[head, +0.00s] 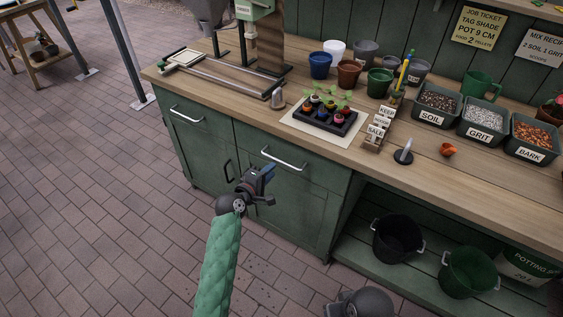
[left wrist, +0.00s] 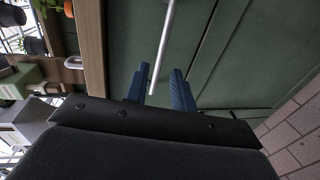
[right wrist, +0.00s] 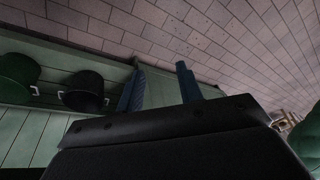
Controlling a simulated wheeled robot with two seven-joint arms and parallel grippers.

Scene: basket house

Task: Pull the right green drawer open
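The right green drawer (head: 320,174) is under the bench top and looks flush with the cabinet. Its pale bar handle (head: 284,158) lies across its front. My left gripper (head: 269,183) is just in front of and below the handle's left part. In the left wrist view my left gripper (left wrist: 160,88) is open, and the handle (left wrist: 164,45) reaches in the picture between its two blue fingers. I see no clear contact. My right gripper (right wrist: 160,85) is open and empty, facing the paving beside the lower shelf.
The left drawer (head: 200,125) has a similar handle. A seedling tray (head: 325,118), pots and labelled bins (head: 483,122) stand on the bench. A black bucket (head: 398,240) and a green bucket (head: 467,272) stand on the lower shelf. The paving in front is clear.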

